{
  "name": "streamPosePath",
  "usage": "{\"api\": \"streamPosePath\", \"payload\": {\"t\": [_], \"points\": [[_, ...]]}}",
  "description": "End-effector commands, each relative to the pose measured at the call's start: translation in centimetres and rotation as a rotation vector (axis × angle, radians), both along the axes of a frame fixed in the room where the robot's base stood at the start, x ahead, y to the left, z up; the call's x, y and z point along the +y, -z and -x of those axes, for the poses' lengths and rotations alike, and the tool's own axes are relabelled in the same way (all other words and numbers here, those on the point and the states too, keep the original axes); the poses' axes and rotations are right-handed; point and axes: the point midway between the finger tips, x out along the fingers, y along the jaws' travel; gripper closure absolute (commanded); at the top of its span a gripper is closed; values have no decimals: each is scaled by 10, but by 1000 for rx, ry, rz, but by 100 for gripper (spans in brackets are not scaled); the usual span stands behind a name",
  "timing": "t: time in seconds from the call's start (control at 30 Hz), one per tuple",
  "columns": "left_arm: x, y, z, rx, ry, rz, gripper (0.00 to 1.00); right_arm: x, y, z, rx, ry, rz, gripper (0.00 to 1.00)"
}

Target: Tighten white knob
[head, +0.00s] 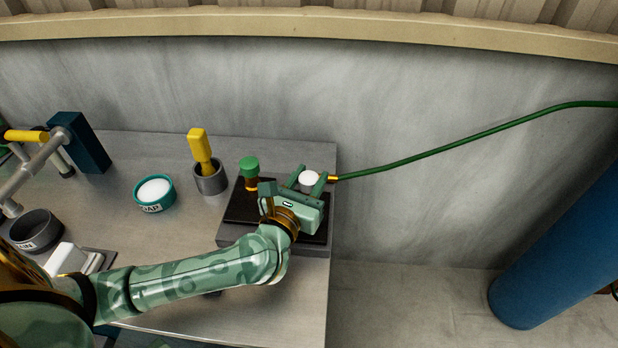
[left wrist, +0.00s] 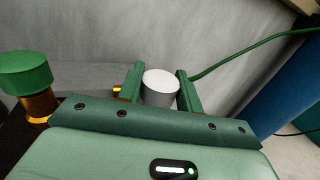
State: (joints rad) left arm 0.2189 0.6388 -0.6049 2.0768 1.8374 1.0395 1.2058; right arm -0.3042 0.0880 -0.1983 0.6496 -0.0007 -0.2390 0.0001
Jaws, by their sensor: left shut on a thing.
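The white knob (head: 309,178) is at the right side of the dark block on the table. In the left wrist view the white knob (left wrist: 160,88) shows its round top and grey-white side between my fingers. My left gripper (head: 310,179) is shut on the white knob, one finger on each side of it. The left gripper also shows in the left wrist view (left wrist: 161,90). The knob's lower part and what it sits on are hidden by the gripper. My right gripper is not in view.
A green knob (head: 249,166) on a brass stem stands left of my gripper. A green hose (head: 450,142) runs right from a brass fitting. A grey cup (head: 210,179) with a yellow-handled tool, a teal soap bowl (head: 154,194) and a dark bin (head: 36,231) stand left.

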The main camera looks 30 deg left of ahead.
Motion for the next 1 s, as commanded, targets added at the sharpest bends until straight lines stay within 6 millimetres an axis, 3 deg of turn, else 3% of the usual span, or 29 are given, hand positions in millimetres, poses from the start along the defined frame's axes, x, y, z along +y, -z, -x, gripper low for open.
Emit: {"api": "streamPosePath", "payload": {"t": [0.17,0.2,0.27,0.53,0.67,0.77,1.0], "points": [[0,0,0,0,0,0,88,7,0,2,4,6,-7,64],[0,0,0,0,0,0,54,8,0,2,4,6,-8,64],[0,0,0,0,0,0,43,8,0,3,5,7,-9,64],[0,0,1,0,-1,0,43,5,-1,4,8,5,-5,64],[-2,-1,12,1,-1,0,43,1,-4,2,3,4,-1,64],[-4,-3,31,1,-1,0,43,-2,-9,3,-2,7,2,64],[-13,-2,98,4,0,1,43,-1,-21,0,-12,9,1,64]]}}
